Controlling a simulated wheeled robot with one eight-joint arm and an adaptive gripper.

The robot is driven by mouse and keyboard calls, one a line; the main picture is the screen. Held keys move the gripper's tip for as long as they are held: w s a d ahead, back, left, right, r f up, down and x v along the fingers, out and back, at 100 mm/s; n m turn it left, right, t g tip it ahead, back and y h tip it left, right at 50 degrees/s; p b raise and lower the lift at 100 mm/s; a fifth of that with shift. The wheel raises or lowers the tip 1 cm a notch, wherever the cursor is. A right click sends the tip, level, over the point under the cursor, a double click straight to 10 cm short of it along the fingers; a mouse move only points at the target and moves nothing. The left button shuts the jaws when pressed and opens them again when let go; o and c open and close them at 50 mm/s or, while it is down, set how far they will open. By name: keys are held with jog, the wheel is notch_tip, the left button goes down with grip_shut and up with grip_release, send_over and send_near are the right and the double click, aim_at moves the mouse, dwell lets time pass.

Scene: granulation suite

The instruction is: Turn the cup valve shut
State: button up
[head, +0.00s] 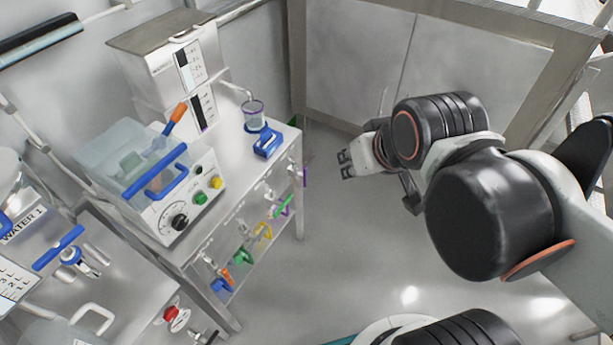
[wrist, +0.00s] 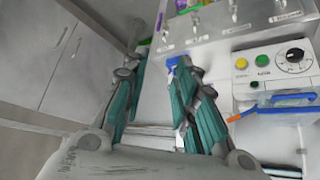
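A clear cup (head: 254,115) stands upright at the right end of the steel bench, below a thin curved metal spout (head: 237,90) from the dispenser. A small blue device (head: 267,142) sits just in front of the cup. I cannot make out which part is the cup valve. My gripper (head: 346,163) hangs over the floor to the right of the bench, clear of the cup. In the wrist view my gripper (wrist: 163,58) has its teal fingers apart with nothing between them. A blue part (wrist: 173,64) shows beyond the right finger; the cup is not identifiable there.
A white control box (head: 180,205) with knobs and a blue-handled clear lid stands on the bench left of the cup. Coloured items (head: 263,232) hang along the bench's front. A dispenser (head: 175,65) stands behind. Floor (head: 350,240) between bench and arm is clear.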

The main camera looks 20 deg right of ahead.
jog(key=w+f+n+g+b, duration=0.1)
jog(key=w+f+n, duration=0.1)
jog(key=w, duration=0.9)
jog(key=n+g+y+b, duration=0.3)
jog(key=n+b, duration=0.4)
jog(key=b, duration=0.1)
send_over(305, 186)
jog(key=f, duration=2.7)
jog(key=w+f, duration=0.1)
jog(key=f, duration=1.3)
jog(key=shift+d+f, duration=0.15)
jog(key=shift+f, duration=0.15)
grip_shut()
